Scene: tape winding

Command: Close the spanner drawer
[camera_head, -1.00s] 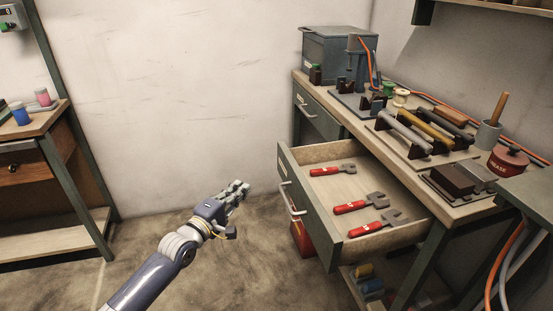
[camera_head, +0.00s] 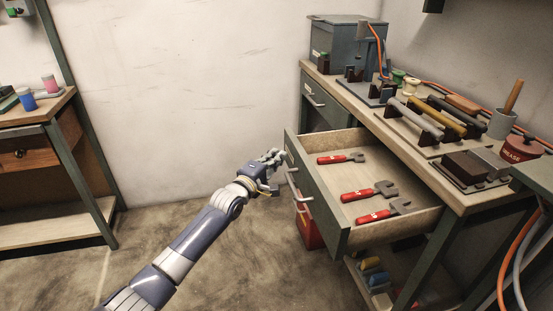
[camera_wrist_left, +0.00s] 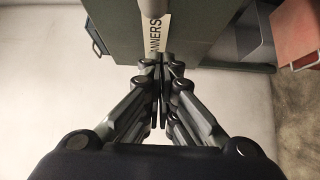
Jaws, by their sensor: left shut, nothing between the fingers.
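The spanner drawer (camera_head: 318,203) is pulled open from the workbench, with a metal handle (camera_head: 293,186) on its front. Three red-handled spanners lie inside, one nearer the back (camera_head: 340,159) and two nearer the front (camera_head: 368,191). My left gripper (camera_head: 274,157) is shut and empty, close to the far end of the drawer front. In the left wrist view the shut fingers (camera_wrist_left: 162,65) point at the green drawer front (camera_wrist_left: 210,35), by a label whose visible part reads "NNERS". I cannot tell whether they touch it. My right gripper is not in view.
The workbench top (camera_head: 388,118) carries tool holders, a grease tin (camera_head: 520,149) and a grey box (camera_head: 338,47). A red container (camera_head: 308,228) stands under the drawer. Another bench (camera_head: 45,112) is at the left. The floor between the benches is clear.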

